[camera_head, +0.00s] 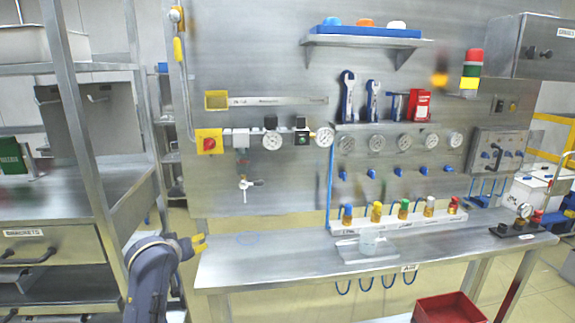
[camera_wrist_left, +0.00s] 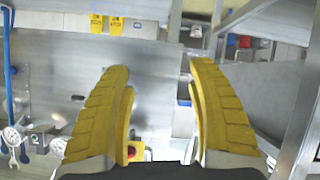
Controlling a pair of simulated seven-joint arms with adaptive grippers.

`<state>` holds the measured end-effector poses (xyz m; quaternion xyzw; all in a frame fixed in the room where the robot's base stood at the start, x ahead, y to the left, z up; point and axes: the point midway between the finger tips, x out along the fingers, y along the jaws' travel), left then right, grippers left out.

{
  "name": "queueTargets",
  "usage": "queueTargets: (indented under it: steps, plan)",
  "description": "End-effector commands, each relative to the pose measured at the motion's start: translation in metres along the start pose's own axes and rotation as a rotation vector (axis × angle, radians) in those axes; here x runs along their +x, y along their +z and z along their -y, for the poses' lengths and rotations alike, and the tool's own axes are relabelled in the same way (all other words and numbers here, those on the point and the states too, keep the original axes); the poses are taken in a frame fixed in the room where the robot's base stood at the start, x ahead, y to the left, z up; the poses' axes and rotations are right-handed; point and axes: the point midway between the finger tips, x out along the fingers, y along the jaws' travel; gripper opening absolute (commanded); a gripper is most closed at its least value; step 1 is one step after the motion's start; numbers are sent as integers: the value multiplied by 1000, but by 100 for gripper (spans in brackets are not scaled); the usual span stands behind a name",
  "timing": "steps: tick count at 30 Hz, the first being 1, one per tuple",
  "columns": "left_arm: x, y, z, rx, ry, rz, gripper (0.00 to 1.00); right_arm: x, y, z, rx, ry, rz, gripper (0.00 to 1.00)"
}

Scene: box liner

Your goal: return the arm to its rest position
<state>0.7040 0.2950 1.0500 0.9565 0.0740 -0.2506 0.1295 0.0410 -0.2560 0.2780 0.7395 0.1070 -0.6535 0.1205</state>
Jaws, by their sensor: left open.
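My right arm and gripper do not show in either view.
A metal shelf rack (camera_head: 82,125) stands close on the left of my left arm. A wall panel with gauges (camera_head: 272,140) and a red switch (camera_head: 209,142) rises behind the bench. A red bin (camera_head: 447,308) sits below. The left bench top is bare.

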Motion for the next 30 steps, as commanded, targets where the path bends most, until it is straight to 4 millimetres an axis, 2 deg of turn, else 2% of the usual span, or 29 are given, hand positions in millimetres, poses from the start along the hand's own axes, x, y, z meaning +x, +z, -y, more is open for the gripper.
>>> queueTargets:
  steps: [1, 6, 11, 18, 24, 30]
  plan:
    - [-1, 30, 10, 47, -23, 21, 58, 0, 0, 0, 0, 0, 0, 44]
    - [-13, 111, 39, 216, -91, 79, 58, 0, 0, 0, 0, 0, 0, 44]
    - [-36, 182, 66, 379, -142, 140, 58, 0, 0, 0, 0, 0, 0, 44]
    - [-88, 276, 102, 627, -195, 242, 58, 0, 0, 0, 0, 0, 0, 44]
    - [-142, 336, 127, 825, -216, 328, 58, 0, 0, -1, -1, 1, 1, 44]
    - [-178, 366, 141, 947, -221, 381, 58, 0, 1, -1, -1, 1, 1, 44]
